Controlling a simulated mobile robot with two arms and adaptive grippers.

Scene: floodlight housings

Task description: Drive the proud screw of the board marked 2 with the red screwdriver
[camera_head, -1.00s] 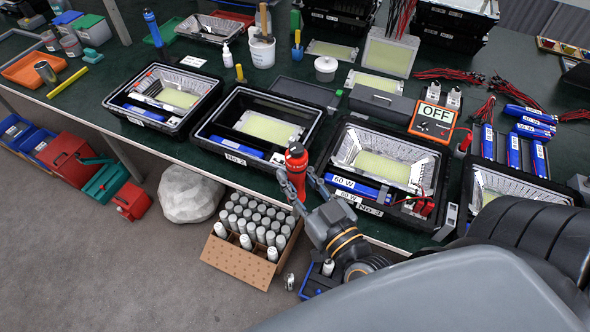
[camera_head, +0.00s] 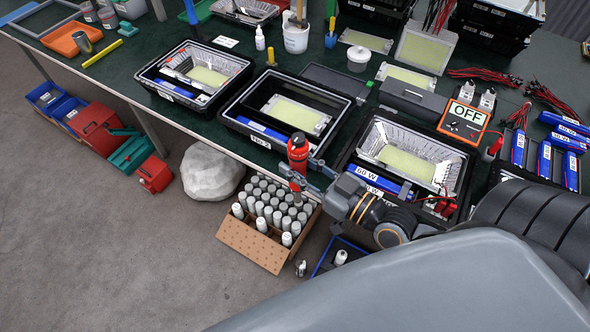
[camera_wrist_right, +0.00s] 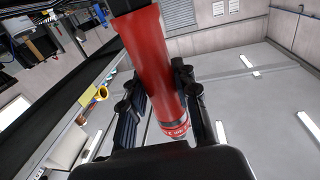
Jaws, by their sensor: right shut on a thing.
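The red screwdriver (camera_head: 298,150) stands about upright in my right gripper (camera_head: 302,178), which is shut on it; its red handle (camera_wrist_right: 158,65) fills the middle of the right wrist view between the fingers. The gripper is in front of the bench edge, near the front right corner of the middle black housing (camera_head: 232,123), whose front label seems to read No 2. Inside that housing lies a pale yellow board (camera_head: 293,113). Its screws are too small to make out. My left gripper is not in view.
Another open housing (camera_head: 455,160) stands just right of the gripper, and one (camera_head: 160,93) stands to the left. Below the bench edge, a carton (camera_head: 250,240) of several grey cylinders, a blue bin (camera_head: 322,265) and a pale rock (camera_head: 210,172) are on the floor.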

